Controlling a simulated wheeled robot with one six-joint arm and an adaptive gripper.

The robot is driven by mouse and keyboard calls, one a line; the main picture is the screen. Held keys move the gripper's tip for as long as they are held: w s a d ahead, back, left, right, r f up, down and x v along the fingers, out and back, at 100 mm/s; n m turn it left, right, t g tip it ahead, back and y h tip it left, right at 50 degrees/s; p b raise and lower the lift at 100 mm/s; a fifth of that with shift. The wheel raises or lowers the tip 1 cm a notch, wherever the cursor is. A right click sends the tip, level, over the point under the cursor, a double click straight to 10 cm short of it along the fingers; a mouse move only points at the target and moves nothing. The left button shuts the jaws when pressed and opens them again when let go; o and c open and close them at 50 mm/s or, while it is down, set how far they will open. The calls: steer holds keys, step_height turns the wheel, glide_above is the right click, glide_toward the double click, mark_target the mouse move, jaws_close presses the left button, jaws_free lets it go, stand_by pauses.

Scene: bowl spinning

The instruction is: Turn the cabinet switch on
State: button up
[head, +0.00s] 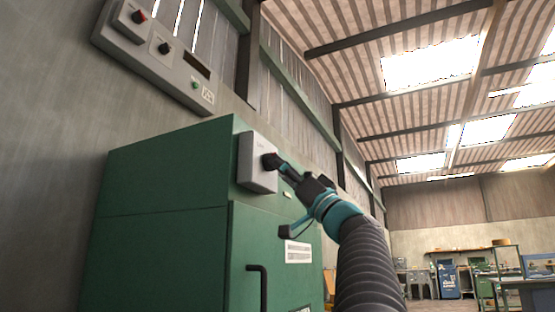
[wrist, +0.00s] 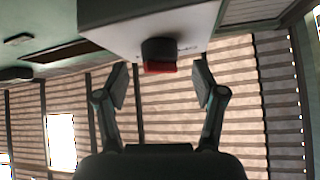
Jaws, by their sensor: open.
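A green cabinet (head: 160,200) stands in the head view, with a pale switch box (head: 256,165) on its upper front. The switch knob (head: 269,160) is dark with a red part and sits on the box face. In the wrist view the knob (wrist: 159,55) shows a black body and a red bar, on the white box (wrist: 130,28). My gripper (head: 280,166) is at the knob in the head view. In the wrist view my gripper (wrist: 160,88) is open, one finger on each side just below the knob. I cannot tell whether a finger touches it.
A grey wall panel (head: 155,60) with a red knob, a black knob and a green button hangs above the cabinet. A black door handle (head: 258,288) is lower on the cabinet. Workbenches and a blue machine (head: 448,279) stand far off at the right.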

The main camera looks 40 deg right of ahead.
steer(key=shift+p+x, duration=0.3)
steer(key=shift+x, duration=0.85)
